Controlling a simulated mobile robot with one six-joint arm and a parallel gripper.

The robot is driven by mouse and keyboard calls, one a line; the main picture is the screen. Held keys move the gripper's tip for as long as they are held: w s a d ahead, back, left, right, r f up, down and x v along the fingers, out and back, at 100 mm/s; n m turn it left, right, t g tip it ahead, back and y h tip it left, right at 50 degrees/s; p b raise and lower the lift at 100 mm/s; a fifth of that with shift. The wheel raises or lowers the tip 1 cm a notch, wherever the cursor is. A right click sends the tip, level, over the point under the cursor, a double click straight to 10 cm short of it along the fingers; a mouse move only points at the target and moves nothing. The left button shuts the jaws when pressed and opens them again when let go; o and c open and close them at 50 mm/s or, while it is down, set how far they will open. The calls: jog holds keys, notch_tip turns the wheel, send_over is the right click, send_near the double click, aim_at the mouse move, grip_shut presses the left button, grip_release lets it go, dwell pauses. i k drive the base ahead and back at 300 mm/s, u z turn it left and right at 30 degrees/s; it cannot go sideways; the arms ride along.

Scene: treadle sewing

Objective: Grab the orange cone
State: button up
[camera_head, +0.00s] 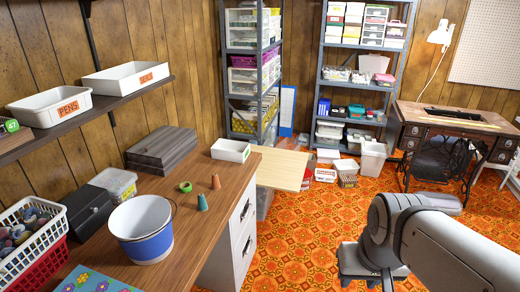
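The small orange cone (216,182) stands upright on the brown wooden desk top, near its right edge. A teal cone (202,202) stands close in front of it, a little to the left. My arm, grey and white, reaches in from the lower right over the orange patterned floor, well to the right of the desk. I cannot make out my gripper's fingers in this view.
A white tray (231,150) and dark box (162,148) sit behind. A pale board (282,168) adjoins the desk. Floor right of the desk is open.

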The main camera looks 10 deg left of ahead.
aim_at(216, 186)
jog(key=u, duration=0.05)
jog(key=i, duration=1.45)
jog(key=u, duration=0.8)
jog(key=k, duration=0.8)
jog(key=u, duration=0.2)
jog(key=i, duration=0.85)
jog(key=z, duration=0.15)
